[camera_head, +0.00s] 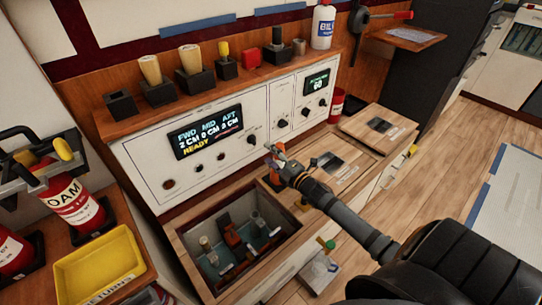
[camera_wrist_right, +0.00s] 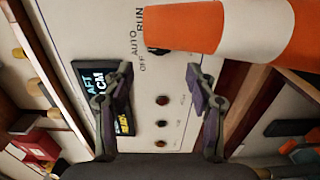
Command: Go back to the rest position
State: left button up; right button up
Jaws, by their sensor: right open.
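My right arm reaches in from the lower right of the head view. Its gripper (camera_head: 273,156) is in front of the white control panel (camera_head: 140,150), close to the knob at the right of the display. In the right wrist view the gripper (camera_wrist_right: 158,72) has its two fingers apart, with nothing between them but the panel face behind. The display (camera_head: 208,131) reads "FWD MID AFT" and "READY". My left gripper is in neither view.
An orange and white object (camera_wrist_right: 240,30) fills the wrist view's upper right. An open bin (camera_head: 180,240) with several parts lies below the panel. A yellow tray (camera_head: 100,262) and red foam extinguishers (camera_head: 75,203) stand left. A white bottle (camera_head: 323,27) stands on the shelf.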

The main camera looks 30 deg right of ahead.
dwell(0.4)
